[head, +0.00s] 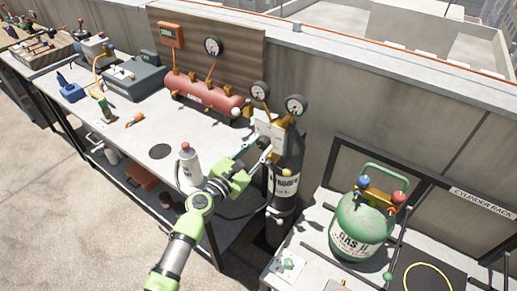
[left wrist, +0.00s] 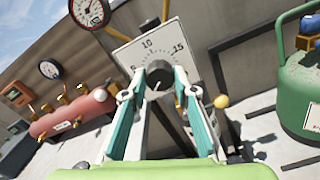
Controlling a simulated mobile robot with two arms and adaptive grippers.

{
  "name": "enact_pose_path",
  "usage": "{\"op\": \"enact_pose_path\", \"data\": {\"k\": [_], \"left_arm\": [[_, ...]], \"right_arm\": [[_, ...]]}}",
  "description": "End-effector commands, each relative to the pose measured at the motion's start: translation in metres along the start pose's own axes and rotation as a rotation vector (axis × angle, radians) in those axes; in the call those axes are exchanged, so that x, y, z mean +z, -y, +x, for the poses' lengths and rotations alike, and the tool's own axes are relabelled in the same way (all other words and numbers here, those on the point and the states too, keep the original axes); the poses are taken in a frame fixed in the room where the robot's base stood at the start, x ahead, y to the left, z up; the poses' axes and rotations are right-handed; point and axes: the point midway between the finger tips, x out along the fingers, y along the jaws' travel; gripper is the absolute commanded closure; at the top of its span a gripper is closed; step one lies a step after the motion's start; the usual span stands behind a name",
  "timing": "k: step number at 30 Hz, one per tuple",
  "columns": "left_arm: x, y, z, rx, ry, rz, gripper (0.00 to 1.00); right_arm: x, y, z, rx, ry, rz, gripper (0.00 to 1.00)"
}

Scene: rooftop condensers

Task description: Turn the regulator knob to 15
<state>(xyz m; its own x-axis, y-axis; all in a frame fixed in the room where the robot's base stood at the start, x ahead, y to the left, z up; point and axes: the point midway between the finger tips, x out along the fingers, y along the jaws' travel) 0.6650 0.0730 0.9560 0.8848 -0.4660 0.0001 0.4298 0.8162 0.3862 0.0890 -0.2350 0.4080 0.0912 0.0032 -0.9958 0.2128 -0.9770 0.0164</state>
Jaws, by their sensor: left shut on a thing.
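The regulator's white dial plate (head: 268,126) is mounted by the dark cylinder (head: 289,160), below two gauges. In the left wrist view the plate (left wrist: 140,50) shows the numbers 10 and 15 and tick marks. My left gripper (head: 261,147) reaches it from the front left. In the left wrist view its teal-sided fingers are closed around the dark knob (left wrist: 159,74), one on each side. A short white mark shows on the knob's face, but I cannot read its exact setting. The fingers hide the lower plate. My right gripper is not in view.
A white bottle (head: 188,165) stands at the bench's front edge, close to my left arm. A red tank (head: 203,95) lies behind on the bench (head: 140,140). A green gas cylinder (head: 362,225) stands on the right bench. Hoses hang near the dark cylinder.

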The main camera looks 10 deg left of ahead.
Motion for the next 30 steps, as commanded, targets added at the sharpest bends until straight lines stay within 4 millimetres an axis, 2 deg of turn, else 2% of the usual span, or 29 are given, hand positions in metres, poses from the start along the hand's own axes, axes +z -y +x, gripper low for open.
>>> {"op": "enact_pose_path", "data": {"k": [12, 30], "left_arm": [[-0.002, 0.002, 0.0, -0.001, 0.001, 0.376, 0.95], [-0.002, 0.002, 0.0, -0.002, 0.0, 0.948, 0.95]], "right_arm": [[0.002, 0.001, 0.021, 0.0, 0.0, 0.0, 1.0], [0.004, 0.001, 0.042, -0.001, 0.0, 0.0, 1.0]]}}
